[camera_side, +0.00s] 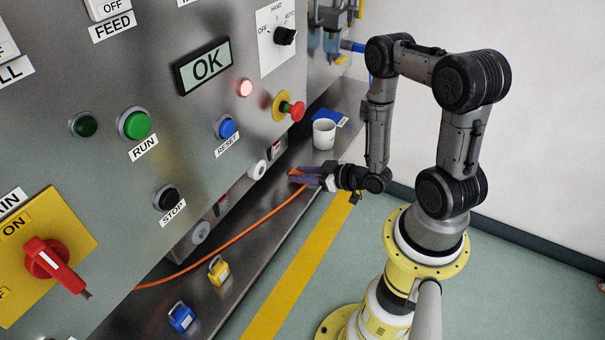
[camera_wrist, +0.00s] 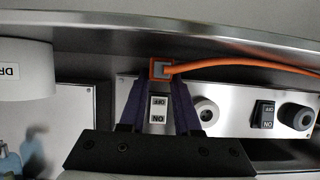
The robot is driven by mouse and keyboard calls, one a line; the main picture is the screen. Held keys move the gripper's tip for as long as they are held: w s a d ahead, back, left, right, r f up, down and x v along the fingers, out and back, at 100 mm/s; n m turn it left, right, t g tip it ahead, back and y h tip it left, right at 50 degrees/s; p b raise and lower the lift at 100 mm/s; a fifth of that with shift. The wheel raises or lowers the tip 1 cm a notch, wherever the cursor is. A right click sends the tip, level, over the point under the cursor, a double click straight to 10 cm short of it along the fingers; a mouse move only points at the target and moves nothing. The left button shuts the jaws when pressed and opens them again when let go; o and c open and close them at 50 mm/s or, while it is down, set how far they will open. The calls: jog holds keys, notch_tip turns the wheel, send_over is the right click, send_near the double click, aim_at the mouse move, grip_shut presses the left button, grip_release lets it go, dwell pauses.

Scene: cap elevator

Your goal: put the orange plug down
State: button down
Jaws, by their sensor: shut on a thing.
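The orange plug (camera_side: 297,172) is at the tips of my gripper (camera_side: 303,180), beside the lower part of the grey machine panel. In the wrist view the plug (camera_wrist: 160,68) shows as an orange square with a grey middle. The two purple fingers of my gripper (camera_wrist: 158,88) are shut on it, one on each side. An orange cable (camera_side: 240,236) runs from the plug along the metal ledge (camera_side: 250,250) to the left. I cannot tell whether the plug touches the ledge.
A white cup (camera_side: 324,134) stands on the ledge just beyond my gripper, close to a blue item (camera_side: 326,114). A yellow padlock (camera_side: 218,271) and a blue padlock (camera_side: 181,318) are on the nearer ledge. A low panel with a rocker switch (camera_wrist: 263,114) is close by.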

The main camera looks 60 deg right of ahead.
jog(key=shift+f, duration=0.6)
jog(key=c, duration=0.6)
grip_release()
jog(key=shift+r, duration=0.15)
